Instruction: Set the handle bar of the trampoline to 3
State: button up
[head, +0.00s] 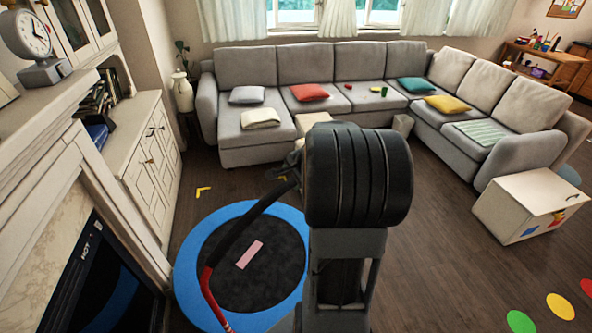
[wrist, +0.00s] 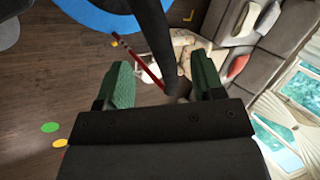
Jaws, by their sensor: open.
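The trampoline has a blue rim (head: 186,245) and a black mat (head: 270,275), and stands on the floor left of my arm. Its handle bar (head: 243,228) has a dark padded grip and a red post (head: 207,285); no setting number is readable. In the wrist view the dark bar (wrist: 153,30) runs down from the top, with a thin red rod (wrist: 138,60) beside it. My gripper (wrist: 164,82) has green finger pads spread apart, and the bar's end shows between them, with gaps on both sides. I cannot tell the depth between them. My arm hides the bar's upper right part in the head view.
A pink rectangle (head: 249,254) lies on the mat. A fireplace (head: 62,215) is close on the left. A grey sectional sofa (head: 245,112) lines the back, and a white box (head: 530,205) stands right. The wooden floor (head: 435,270) right of my arm is mostly clear.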

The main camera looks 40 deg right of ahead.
jog(key=shift+v, duration=2.6)
jog(key=s+a+r+n+g, duration=0.1)
jog(key=s+a+n, duration=0.4)
jog(key=a+n, duration=0.4)
jog(key=s+a+r+n, duration=0.1)
jog(key=s+a+n, duration=0.4)
jog(key=a+n, duration=0.4)
jog(key=a, duration=0.3)
jog(key=shift+r+g, duration=0.3)
jog(key=shift+g, duration=0.1)
jog(key=shift+a, duration=0.1)
jog(key=shift+c, duration=0.4)
